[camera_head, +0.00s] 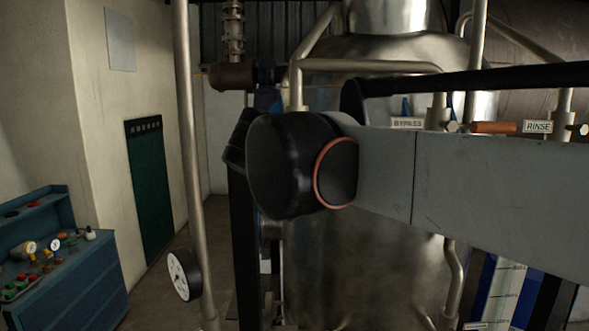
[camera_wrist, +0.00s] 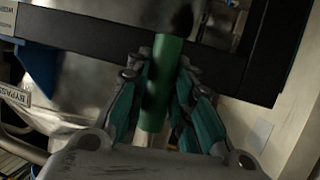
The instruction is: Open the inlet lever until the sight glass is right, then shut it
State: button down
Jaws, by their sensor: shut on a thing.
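In the wrist view my gripper (camera_wrist: 160,72) is shut on a green lever handle (camera_wrist: 155,110), one finger on each side of it. The handle's label is not in view, so I cannot read that it is the inlet lever. In the head view my arm hides the gripper and this lever. At the lower right of the head view, partly below my arm, is what looks like the sight glass (camera_head: 503,288), a pale strip with marks and blue edges. Its level cannot be read.
A BYPASS tag (camera_head: 408,123) and a RINSE tag (camera_head: 537,127) with an orange lever (camera_head: 494,128) show above my arm. A steel vessel (camera_head: 400,85) stands behind. A vertical pipe (camera_head: 188,130) with a round gauge (camera_head: 184,275) and a blue console (camera_head: 70,275) are at left.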

jog(key=shift+a+m, duration=0.3)
dwell(0.4)
jog(key=c, duration=1.4)
grip_release()
jog(key=shift+a, duration=0.1)
